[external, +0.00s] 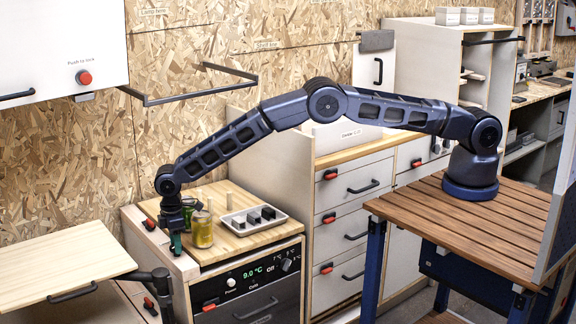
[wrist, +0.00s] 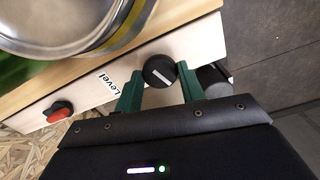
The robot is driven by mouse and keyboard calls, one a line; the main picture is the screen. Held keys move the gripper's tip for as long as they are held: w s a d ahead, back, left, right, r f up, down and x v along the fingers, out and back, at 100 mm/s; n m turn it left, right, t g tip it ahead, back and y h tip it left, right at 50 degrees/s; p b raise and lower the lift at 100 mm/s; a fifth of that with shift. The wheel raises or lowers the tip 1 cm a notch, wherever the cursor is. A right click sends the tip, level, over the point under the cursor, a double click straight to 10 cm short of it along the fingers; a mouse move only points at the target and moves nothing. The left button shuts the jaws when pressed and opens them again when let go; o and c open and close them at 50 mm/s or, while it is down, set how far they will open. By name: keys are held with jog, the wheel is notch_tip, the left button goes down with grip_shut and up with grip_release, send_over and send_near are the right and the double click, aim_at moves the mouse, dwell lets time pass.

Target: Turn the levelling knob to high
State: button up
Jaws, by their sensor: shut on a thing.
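The levelling knob (wrist: 159,71) is round and black with a white pointer line, on the pale edge strip of the worktop in the wrist view. The word "Level" is printed on the strip just left of it. My gripper (wrist: 160,80) has a green finger on each side of the knob and is shut on it. In the external view my gripper (external: 175,242) points down at the left edge of the wooden worktop (external: 235,200). The knob is hidden there. No "high" mark is readable in either view.
A yellow jar (external: 202,230), a green jar (external: 189,212) and a grey tray of dark blocks (external: 253,218) stand on the worktop close to my gripper. A red switch (wrist: 58,111) sits on the same strip. A hinged board (external: 60,265) is at the left.

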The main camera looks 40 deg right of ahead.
jog(key=shift+m, duration=2.3)
jog(key=o, duration=1)
notch_tip(320, 180, up, 11)
jog(key=shift+f, duration=0.1)
